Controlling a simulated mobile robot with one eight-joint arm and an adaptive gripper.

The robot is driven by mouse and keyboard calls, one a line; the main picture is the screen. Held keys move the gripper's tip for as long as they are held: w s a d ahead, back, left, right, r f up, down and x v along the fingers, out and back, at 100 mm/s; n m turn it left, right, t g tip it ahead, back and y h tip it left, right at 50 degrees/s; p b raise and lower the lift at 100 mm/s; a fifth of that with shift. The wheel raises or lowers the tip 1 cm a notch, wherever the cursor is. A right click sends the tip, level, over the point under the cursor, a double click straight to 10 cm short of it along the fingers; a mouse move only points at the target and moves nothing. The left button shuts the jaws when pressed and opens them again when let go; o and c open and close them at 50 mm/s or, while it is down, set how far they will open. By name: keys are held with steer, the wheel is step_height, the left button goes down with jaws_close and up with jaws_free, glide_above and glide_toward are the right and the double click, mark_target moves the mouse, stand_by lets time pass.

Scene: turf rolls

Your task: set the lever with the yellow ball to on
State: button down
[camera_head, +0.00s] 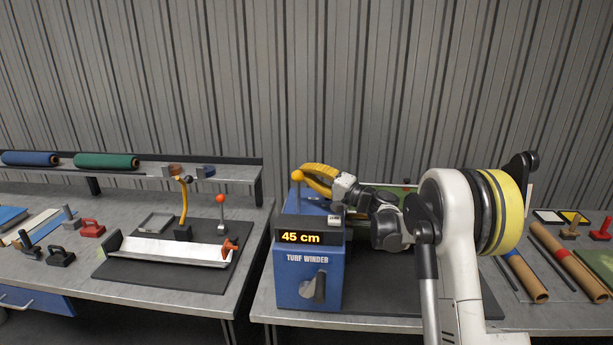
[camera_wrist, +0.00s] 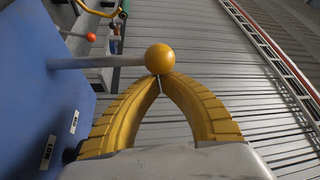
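The lever's yellow ball (camera_head: 297,175) stands at the top left of the blue turf winder (camera_head: 300,270), whose display reads 45 cm. In the wrist view the ball (camera_wrist: 160,57) sits on a grey rod (camera_wrist: 100,61) coming out from the blue panel (camera_wrist: 40,80). My gripper (camera_head: 307,175) reaches in from the right over the winder. In the wrist view its yellow fingers (camera_wrist: 160,80) arch together and their tips meet, with nothing seen between them. The ball is right at or just beyond the tips; I cannot tell whether they touch. I see no readable on mark.
Small labels and a dark knob (camera_wrist: 70,154) are on the blue panel in the wrist view. On the left bench stand a red-ball lever (camera_head: 221,200) and a curved yellow handle (camera_head: 183,205). Cardboard tubes (camera_head: 525,277) lie at the right.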

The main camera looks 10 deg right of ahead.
steer(key=shift+s+a+n+b, duration=0.15)
steer(key=shift+s+a+n, duration=0.1)
steer(key=shift+s, duration=0.35)
steer(key=shift+s+a+n+b, duration=0.15)
steer(key=shift+s+a, duration=0.05)
steer(key=shift+s, duration=0.4)
steer(key=shift+r, duration=0.1)
